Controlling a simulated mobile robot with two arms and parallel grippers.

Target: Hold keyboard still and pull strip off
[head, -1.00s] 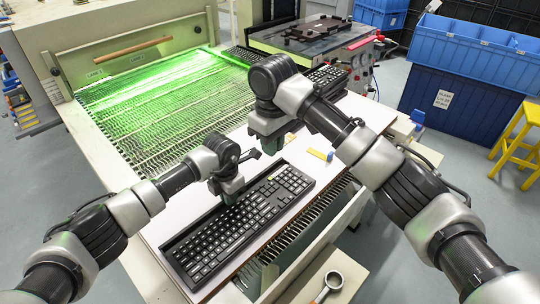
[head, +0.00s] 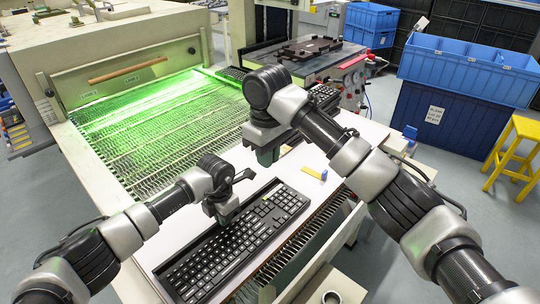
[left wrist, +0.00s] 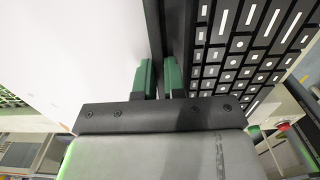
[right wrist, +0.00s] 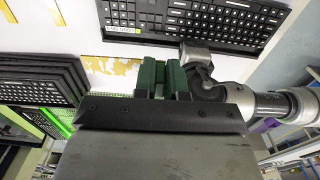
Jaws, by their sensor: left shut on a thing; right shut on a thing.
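The black keyboard (head: 235,240) lies flat on the white table. It also shows in the left wrist view (left wrist: 245,50) and at the top of the right wrist view (right wrist: 205,20). My left gripper (head: 222,217) is at the keyboard's left long edge, shut with that edge between its fingers (left wrist: 160,80). My right gripper (head: 268,155) is beyond the keyboard's far end, above the table. Its green fingers (right wrist: 166,78) are close together on a thing that I cannot make out.
The mesh conveyor (head: 150,120) glows green at left. Blue crates (head: 465,60) and a yellow stool (head: 515,150) stand at right.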

